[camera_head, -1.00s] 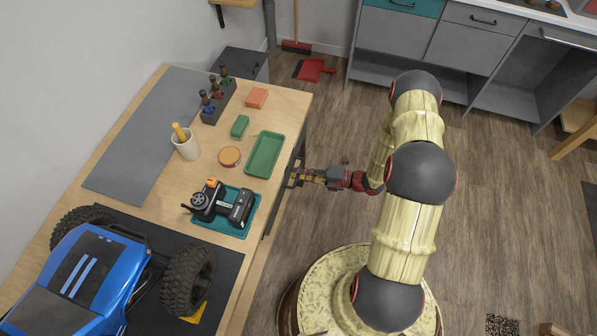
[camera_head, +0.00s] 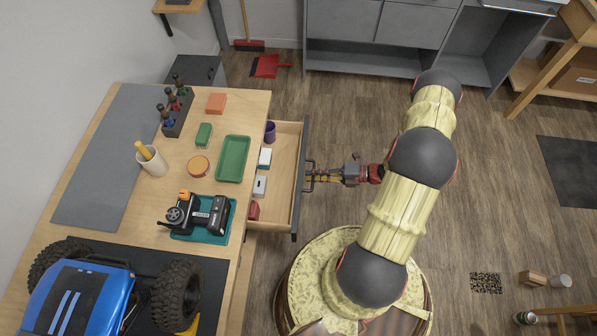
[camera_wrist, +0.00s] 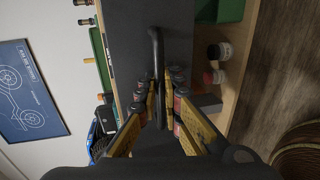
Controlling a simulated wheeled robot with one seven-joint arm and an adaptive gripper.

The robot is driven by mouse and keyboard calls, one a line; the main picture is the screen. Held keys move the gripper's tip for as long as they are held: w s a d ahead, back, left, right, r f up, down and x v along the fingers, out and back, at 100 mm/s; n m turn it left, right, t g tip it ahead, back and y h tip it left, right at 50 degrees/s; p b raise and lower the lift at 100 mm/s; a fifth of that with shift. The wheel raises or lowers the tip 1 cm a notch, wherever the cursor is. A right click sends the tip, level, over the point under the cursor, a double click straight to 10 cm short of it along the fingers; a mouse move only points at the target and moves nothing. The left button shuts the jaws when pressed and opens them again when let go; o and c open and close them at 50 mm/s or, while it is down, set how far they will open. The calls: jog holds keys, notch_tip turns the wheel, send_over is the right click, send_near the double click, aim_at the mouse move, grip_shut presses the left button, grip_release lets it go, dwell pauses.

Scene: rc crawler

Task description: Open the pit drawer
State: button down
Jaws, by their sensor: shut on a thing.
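The pit drawer (camera_head: 289,182) stands pulled out from the right side of the wooden workbench, its dark front away from the bench.
On the workbench (camera_head: 222,112) are a green tray (camera_head: 233,158), a controller on a teal tray (camera_head: 203,215), a cup (camera_head: 152,161) and a blue RC crawler (camera_head: 75,301). Open floor (camera_head: 370,100) lies right of the drawer. A red dustpan (camera_head: 268,66) lies near the back.

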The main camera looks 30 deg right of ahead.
jog(key=f+v, duration=0.2)
jog(key=v, duration=0.9)
jog(key=shift+s+d+f, duration=0.15)
jog(key=shift+s+f, duration=0.05)
jog(key=c, duration=2.3)
grip_release()
jog(key=v, duration=1.2)
